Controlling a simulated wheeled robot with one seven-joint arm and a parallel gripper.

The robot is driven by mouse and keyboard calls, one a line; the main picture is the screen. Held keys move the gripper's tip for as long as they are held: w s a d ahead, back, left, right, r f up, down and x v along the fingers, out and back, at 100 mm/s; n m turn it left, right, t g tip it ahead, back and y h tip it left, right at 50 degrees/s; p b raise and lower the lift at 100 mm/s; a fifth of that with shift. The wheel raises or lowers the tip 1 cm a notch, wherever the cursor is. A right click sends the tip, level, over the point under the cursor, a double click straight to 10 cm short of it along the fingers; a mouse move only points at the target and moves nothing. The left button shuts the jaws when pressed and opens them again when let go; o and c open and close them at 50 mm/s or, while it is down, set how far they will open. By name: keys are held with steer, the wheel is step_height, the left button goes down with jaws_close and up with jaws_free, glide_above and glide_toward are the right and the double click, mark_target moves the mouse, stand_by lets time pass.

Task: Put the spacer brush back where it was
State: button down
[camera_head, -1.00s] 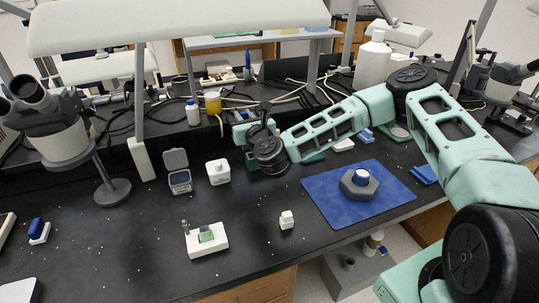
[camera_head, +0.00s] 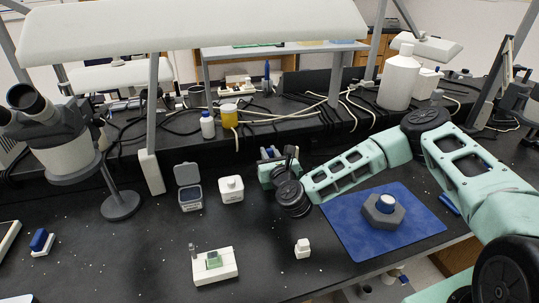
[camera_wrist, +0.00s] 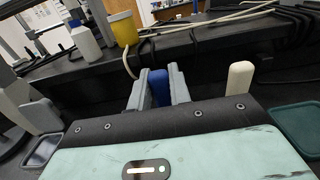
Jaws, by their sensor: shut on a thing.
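My gripper (camera_head: 269,154) is low over the black bench, to the right of the lidded white jar (camera_head: 231,189), with its fingers pointing towards the back. In the wrist view, the two grey fingers (camera_wrist: 158,90) are shut on a blue piece (camera_wrist: 158,86), which I take to be the spacer brush. Only its blue part shows; its lower end is hidden by my gripper's body. I cannot tell whether it touches the bench.
A blue mat (camera_head: 341,222) with a grey hexagonal block (camera_head: 383,217) lies to the right. An open-lidded box (camera_head: 190,197) stands left of the jar. A white fixture (camera_head: 226,272) and a small white block (camera_head: 303,248) stand in front. Cables run behind.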

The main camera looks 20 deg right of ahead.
steer(key=shift+f, duration=0.3)
steer(key=shift+f, duration=0.1)
steer(key=shift+f+b, duration=0.15)
steer(key=shift+b, duration=0.15)
steer(key=c, duration=1.3)
jaws_free()
steer(key=shift+r, duration=0.2)
steer(key=shift+s, duration=0.2)
steer(key=s+b, duration=0.1)
steer(key=s, duration=1)
steer(key=shift+s, duration=0.35)
